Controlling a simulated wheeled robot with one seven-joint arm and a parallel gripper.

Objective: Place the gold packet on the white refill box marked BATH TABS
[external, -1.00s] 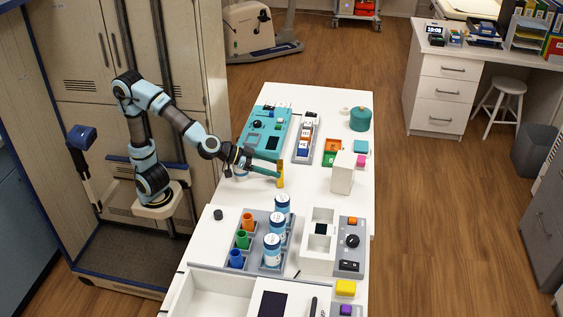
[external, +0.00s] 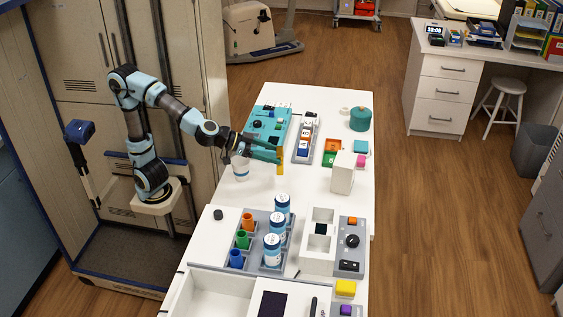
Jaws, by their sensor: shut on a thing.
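The gold packet (external: 281,168) hangs upright from the tips of my gripper (external: 278,156), above the left half of the white table. My gripper's teal fingers are shut on the packet's upper part. A tall white box (external: 342,174) stands on the table to the right of the packet, with a clear gap between them. It looks like the refill box, but I cannot read any marking on it at this size. Its top shows and nothing large lies on it.
A white cup (external: 240,169) stands below my wrist. Blue-and-white canisters (external: 277,226) stand in front. Bare table (external: 305,185) lies between packet and box.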

